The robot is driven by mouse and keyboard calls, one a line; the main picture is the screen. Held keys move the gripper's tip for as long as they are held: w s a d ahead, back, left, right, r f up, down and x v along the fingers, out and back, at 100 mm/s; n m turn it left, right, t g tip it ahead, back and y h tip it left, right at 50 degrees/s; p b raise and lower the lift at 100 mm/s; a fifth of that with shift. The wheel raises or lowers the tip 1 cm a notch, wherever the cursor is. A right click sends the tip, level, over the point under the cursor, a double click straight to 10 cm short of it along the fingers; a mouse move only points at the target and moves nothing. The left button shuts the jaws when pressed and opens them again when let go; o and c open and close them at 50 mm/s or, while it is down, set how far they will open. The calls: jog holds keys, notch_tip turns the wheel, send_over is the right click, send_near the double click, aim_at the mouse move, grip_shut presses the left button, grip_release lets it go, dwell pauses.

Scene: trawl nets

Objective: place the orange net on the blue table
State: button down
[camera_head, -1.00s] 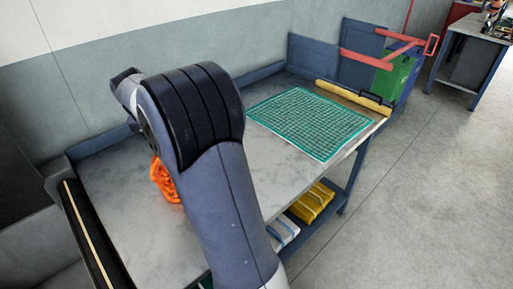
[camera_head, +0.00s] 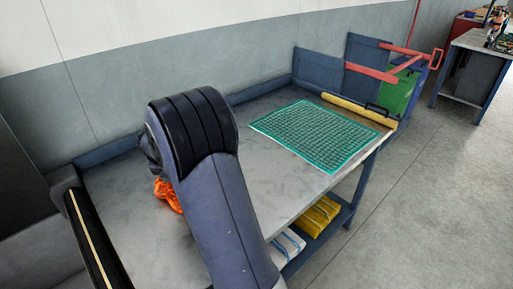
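The orange net (camera_head: 167,194) lies bunched at the left part of the blue table (camera_head: 275,207), which has a grey top and a blue frame. My arm stands in front of the net and hides part of it. My gripper is hidden behind my arm, so I cannot see whether it touches the net or is open or shut.
A green gridded mat (camera_head: 318,134) and a yellow roll (camera_head: 357,109) lie on the table's right half. Folded yellow nets (camera_head: 315,217) and a white bundle (camera_head: 287,247) are on the lower shelf. A green bin (camera_head: 401,88) stands beyond. Bare top lies between my arm and the mat.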

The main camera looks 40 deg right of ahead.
jog(key=c, duration=0.9)
grip_release()
jog(key=shift+c, duration=0.2)
jog(key=v, duration=1)
jog(key=shift+r, duration=0.35)
jog(key=shift+s+a+f, duration=0.1)
jog(key=x, duration=1.1)
notch_tip(320, 180, up, 8)
